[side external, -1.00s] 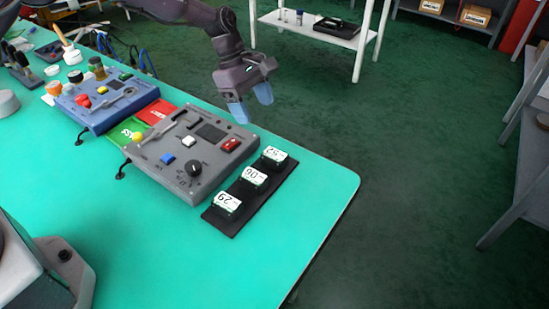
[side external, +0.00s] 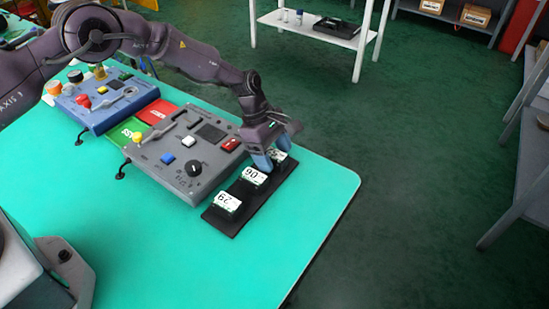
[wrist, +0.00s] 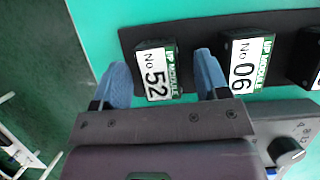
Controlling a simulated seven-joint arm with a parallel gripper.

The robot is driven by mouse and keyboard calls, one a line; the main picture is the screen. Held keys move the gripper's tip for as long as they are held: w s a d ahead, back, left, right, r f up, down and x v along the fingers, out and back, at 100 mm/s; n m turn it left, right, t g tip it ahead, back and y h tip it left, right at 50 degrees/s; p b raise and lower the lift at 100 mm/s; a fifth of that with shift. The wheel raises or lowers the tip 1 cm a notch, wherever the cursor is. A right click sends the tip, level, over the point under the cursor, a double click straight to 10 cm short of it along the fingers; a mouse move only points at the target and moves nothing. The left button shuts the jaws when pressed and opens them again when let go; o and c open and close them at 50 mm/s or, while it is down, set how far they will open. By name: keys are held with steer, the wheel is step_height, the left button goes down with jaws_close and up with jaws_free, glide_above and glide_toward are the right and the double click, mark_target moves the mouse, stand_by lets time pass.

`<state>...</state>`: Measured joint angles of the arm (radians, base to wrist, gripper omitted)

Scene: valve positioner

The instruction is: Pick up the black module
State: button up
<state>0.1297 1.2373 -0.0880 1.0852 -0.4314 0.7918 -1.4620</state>
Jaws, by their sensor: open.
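Black modules with white-and-green labels sit in a row on a black strip (side external: 228,224) at the right side of the bench. The module labelled No 52 (wrist: 157,70) lies between the blue fingertips of my gripper (wrist: 163,78) in the wrist view, with a gap showing on each side. In the side view my gripper (side external: 273,153) is open over the far end of the strip and partly hides that module. The module labelled 06 (side external: 254,176) is in the middle, close beside one fingertip. The third module (side external: 227,202) is at the near end.
A grey control panel (side external: 175,175) with a knob and buttons stands left of the strip. A blue panel (side external: 95,115) and red and green cards (side external: 157,112) are farther left. The green bench top (side external: 310,195) is clear right of the strip.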

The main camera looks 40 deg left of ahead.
steer(key=shift+d+f, duration=0.15)
steer(key=shift+f, duration=0.15)
steer(key=c, duration=1.1)
steer(key=shift+o, duration=0.2)
steer(key=shift+r, duration=0.1)
